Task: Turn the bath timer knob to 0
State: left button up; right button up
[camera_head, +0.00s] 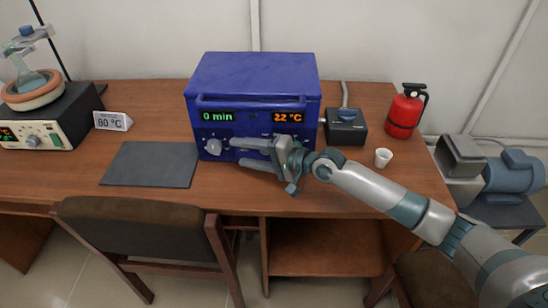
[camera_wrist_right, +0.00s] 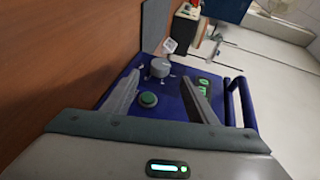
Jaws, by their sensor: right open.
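The blue bath unit (camera_head: 252,82) stands on the desk; its green display (camera_head: 217,116) reads 0 min and its orange display (camera_head: 288,117) reads 22 °C. The grey timer knob (camera_head: 213,146) is on its front at the left, below the green display. In the right wrist view the knob (camera_wrist_right: 160,67) shows just beyond the fingertips, between their lines, with a green button (camera_wrist_right: 148,99) nearer. My right gripper (camera_head: 239,153) is open and empty, in front of the panel, right of the knob and apart from it. It hides the panel's middle. My left gripper is out of view.
A dark mat (camera_head: 150,165) lies left of the unit. A flask heater (camera_head: 45,120) and an 80 °C sign (camera_head: 113,121) stand farther left. A black switch box (camera_head: 346,127), a white cup (camera_head: 383,158) and a red extinguisher (camera_head: 405,112) stand right. A chair (camera_head: 145,225) is in front.

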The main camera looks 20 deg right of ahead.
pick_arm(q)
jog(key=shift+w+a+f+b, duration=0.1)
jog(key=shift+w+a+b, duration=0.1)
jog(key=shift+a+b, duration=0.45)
pick_arm(e)
jog(key=v, duration=0.9)
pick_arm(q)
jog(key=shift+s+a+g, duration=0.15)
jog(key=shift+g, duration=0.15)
